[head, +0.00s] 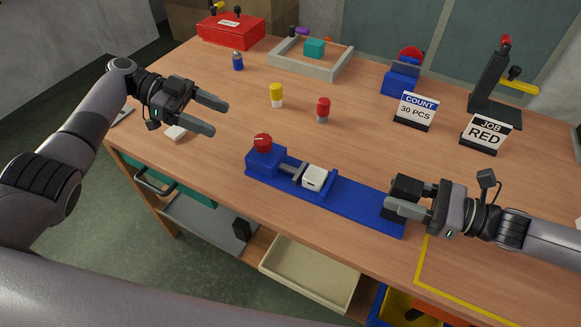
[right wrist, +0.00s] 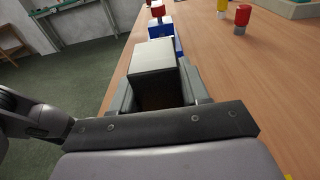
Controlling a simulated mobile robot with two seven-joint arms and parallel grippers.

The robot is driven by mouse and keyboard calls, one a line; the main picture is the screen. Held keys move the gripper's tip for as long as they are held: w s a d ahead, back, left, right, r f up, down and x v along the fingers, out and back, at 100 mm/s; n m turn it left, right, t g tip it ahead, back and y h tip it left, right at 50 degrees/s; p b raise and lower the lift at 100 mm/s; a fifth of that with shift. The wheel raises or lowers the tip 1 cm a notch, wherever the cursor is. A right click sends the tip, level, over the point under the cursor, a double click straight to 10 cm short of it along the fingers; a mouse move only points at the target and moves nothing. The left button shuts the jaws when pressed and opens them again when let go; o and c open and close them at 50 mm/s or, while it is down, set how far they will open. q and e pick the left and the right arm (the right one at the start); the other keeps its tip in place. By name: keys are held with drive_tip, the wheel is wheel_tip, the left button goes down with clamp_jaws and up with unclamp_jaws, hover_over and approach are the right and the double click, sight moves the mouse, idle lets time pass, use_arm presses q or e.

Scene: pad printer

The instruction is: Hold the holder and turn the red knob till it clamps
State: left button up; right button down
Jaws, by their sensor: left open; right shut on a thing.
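The blue holder (head: 355,201) lies along the front of the table. The red knob (head: 262,142) tops its raised left end; a pale line marks the knob. A grey slide and a white block (head: 314,178) sit between the holder's jaws. My right gripper (head: 398,200) is shut on the dark block at the holder's right end. In the right wrist view this end block (right wrist: 155,65) fills the space between the fingers, with the red knob (right wrist: 157,10) beyond. My left gripper (head: 212,114) is open and empty, above the table, left of and behind the knob.
A yellow-capped bottle (head: 276,96) and a red-capped bottle (head: 322,110) stand behind the holder. The JOB RED sign (head: 485,135) and COUNT sign (head: 415,111) stand at right. A grey-framed tray (head: 290,69) and red box (head: 231,32) are at the back.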

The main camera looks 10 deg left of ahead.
sight(262, 141)
use_arm(q)
drive_tip(key=shift+f, duration=0.1)
